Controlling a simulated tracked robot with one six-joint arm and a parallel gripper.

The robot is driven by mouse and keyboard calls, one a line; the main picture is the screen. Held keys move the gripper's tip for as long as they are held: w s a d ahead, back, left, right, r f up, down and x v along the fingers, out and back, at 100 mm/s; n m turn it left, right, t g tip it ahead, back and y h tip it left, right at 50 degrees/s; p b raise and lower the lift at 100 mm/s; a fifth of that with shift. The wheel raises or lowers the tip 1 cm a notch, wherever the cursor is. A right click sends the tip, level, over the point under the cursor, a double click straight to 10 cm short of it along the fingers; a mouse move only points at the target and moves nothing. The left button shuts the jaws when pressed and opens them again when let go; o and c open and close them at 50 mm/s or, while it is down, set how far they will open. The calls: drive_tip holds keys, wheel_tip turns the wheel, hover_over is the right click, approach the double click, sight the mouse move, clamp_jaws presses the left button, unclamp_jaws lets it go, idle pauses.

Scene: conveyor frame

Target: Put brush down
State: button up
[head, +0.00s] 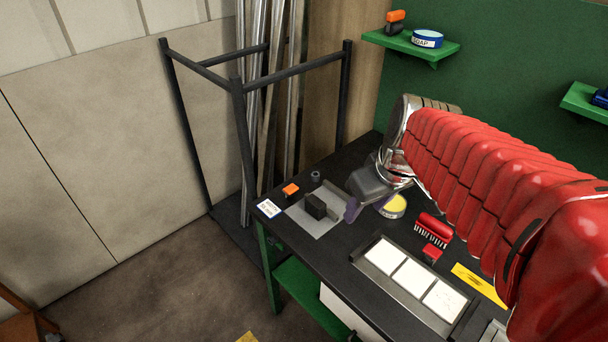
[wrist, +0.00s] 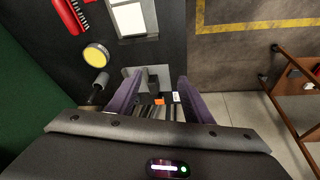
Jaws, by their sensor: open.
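My gripper (head: 354,206) is over the bench, left of the yellow-topped tin (head: 394,207). In the wrist view my gripper (wrist: 155,88) has its two purple fingers wide apart, with nothing held between them. A grey plate with a black block (head: 316,206) shows beyond the fingers. The gripper's exact height above the bench is unclear.
A small red block (head: 431,254) sits just in front of the brush. A tray with white tiles (head: 411,278) lies near the front edge. An orange block (head: 291,190) and a labelled card (head: 268,208) lie at the left end. A dark rack frame (head: 240,130) stands behind.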

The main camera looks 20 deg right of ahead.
drive_tip(key=s+a+m+t, duration=0.1)
drive_tip(key=s+a+m, duration=0.1)
drive_tip(key=s+a, duration=0.5)
drive_tip(key=shift+s+a+r+t, duration=0.3)
drive_tip(key=shift+s+a+r, duration=0.1)
drive_tip(key=shift+a, duration=0.6)
drive_tip(key=shift+d, duration=0.1)
